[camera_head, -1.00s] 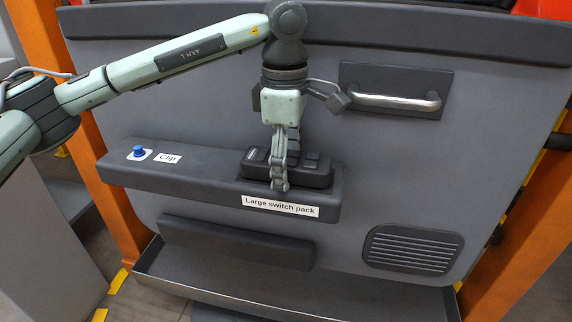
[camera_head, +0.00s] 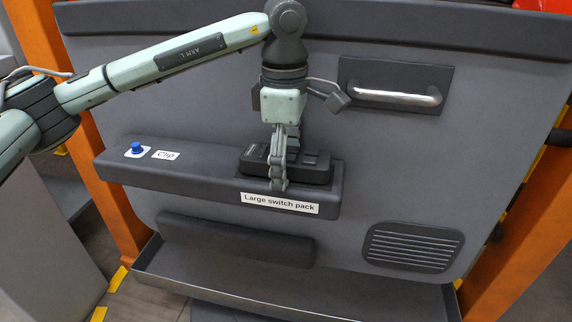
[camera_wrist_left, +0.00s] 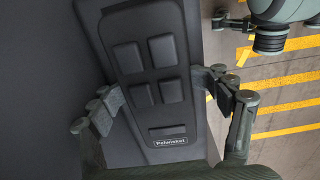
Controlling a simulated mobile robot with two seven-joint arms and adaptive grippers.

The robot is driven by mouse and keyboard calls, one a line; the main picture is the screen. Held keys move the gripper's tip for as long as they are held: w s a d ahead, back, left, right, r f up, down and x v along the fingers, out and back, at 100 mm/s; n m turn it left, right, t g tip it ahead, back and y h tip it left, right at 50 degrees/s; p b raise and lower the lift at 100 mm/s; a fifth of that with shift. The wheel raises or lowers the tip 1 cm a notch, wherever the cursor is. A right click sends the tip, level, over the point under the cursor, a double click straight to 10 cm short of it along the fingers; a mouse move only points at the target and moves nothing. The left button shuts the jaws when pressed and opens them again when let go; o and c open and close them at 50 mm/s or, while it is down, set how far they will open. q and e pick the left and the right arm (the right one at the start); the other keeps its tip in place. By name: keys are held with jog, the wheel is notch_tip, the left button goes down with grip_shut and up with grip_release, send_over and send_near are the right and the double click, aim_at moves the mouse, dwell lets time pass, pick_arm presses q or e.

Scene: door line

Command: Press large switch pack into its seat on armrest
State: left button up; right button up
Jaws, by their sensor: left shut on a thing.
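The large switch pack (camera_head: 316,171) is a long black block with several raised buttons, at the right end of the dark armrest (camera_head: 205,180). My left gripper (camera_head: 279,184) comes down from above and is shut on the pack, one finger showing on its near side. In the left wrist view the pack (camera_wrist_left: 155,85) lies between the two fingers, with a small label at its near end. The pack lies lengthwise along the armrest. Its underside and the seat are hidden, so I cannot tell how deep it sits.
A blue clip (camera_head: 137,149) stands on the armrest's left part. A metal pull handle (camera_head: 395,95) is at the upper right, a speaker grille (camera_head: 412,248) at the lower right. An open tray (camera_head: 255,301) runs below. Orange posts (camera_head: 122,225) flank the door panel.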

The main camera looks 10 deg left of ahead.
pick_arm(q)
jog(key=shift+s+f+b, duration=0.3)
jog(key=shift+f+b, duration=0.3)
jog(key=shift+f, duration=0.35)
dwell(1.0)
dwell(0.8)
jog(key=o, duration=1.9)
jog(key=shift+a+r, duration=0.1)
jog(key=shift+a, duration=0.05)
jog(key=shift+r, duration=0.1)
jog(key=shift+w+r, duration=0.1)
jog(key=shift+r, duration=0.15)
notch_tip(320, 180, up, 11)
jog(key=shift+r, duration=0.2)
jog(key=shift+s+r, duration=0.2)
jog(key=shift+r, duration=0.3)
